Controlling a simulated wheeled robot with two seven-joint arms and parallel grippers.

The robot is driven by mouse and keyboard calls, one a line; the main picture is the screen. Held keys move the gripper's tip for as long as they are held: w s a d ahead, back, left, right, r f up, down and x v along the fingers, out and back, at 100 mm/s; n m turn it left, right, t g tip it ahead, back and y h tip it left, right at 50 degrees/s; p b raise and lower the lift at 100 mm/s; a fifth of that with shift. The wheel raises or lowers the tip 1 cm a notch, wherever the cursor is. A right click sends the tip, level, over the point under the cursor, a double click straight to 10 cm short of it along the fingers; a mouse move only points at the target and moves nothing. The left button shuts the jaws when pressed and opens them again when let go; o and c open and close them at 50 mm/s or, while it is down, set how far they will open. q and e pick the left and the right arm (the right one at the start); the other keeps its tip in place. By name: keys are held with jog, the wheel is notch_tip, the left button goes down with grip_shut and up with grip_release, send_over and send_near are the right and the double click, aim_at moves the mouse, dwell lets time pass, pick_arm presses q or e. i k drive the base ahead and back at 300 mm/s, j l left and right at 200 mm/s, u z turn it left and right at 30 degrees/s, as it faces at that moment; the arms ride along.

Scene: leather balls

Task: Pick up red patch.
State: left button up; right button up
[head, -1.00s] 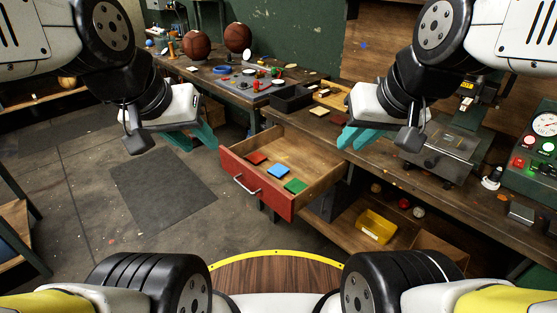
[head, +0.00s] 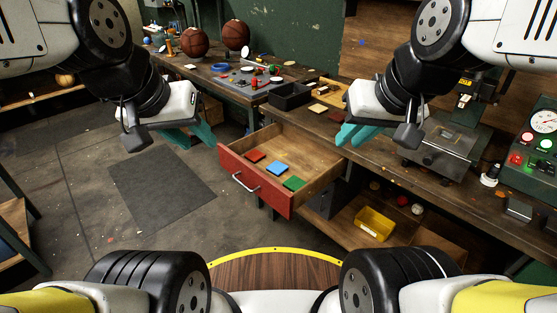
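The red patch (head: 255,156) lies flat inside an open drawer (head: 240,192) with a red front and a wooden inside. A blue patch (head: 277,168) and a green patch (head: 294,183) lie in a row with it, to its right and nearer to me. My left gripper (head: 205,136) hangs to the left of the drawer, above the floor, with teal fingers and nothing seen in it; its finger gap is unclear. My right gripper (head: 345,136) is at the right of the drawer, in front of the workbench. Its teal fingers look a little apart and empty.
The drawer slides out from a long workbench (head: 330,127). On its top are a black tray (head: 291,96), a metal machine (head: 440,145) and a gauge panel (head: 540,150). A yellow bin (head: 374,224) is on the shelf below. Floor left of the drawer is open, with a dark mat (head: 162,188).

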aim_at(255, 155)
jog(key=i+u, duration=0.15)
jog(key=i, duration=0.4)
jog(key=i+l+u, duration=0.15)
jog(key=i, duration=0.4)
